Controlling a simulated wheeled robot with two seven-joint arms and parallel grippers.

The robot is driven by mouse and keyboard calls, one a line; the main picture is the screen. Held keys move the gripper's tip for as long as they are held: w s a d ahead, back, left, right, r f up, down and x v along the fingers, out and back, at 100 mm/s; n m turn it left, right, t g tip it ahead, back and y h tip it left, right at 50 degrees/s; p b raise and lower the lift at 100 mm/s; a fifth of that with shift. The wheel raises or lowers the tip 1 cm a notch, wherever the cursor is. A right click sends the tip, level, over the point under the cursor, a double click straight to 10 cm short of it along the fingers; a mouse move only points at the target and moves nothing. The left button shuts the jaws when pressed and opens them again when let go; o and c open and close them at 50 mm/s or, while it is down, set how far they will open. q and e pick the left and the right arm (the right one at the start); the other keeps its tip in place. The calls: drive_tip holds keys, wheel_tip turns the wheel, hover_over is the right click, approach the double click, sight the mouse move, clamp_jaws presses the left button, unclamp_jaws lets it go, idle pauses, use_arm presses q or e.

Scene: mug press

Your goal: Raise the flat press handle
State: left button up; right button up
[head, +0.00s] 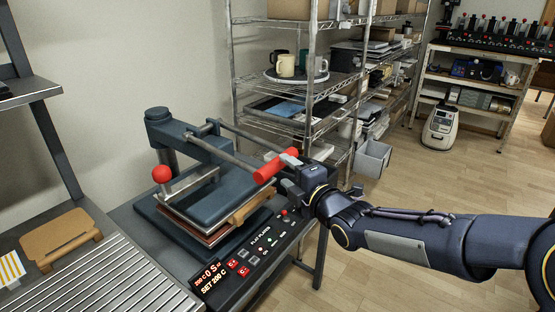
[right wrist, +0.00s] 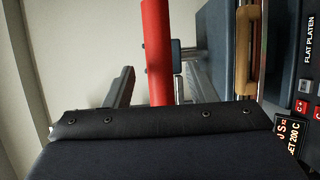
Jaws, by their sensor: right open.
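The flat press (head: 205,200) stands on the dark bench, its blue-grey upper plate down over the brown layers below. Its handle is a red grip (head: 268,171) on two grey bars that run back to the post; the grip sits in front of and above the plate. My right gripper (head: 287,170) is open at the right end of the red grip, with one finger seen over it. In the right wrist view the red grip (right wrist: 157,50) rises in the middle, ahead of the dark gripper body. Whether the fingers touch it I cannot tell. My left gripper is not in view.
A red-knobbed lever (head: 162,174) stands at the press's left. The control panel (head: 258,248) lies in front. A slatted surface (head: 110,285) and a brown board (head: 60,236) are at left. A wire shelf (head: 310,90) with mugs (head: 286,65) stands behind.

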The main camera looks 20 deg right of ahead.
sight(281, 167)
drive_tip(key=x, duration=0.5)
drive_tip(key=shift+w+r, duration=0.1)
clamp_jaws()
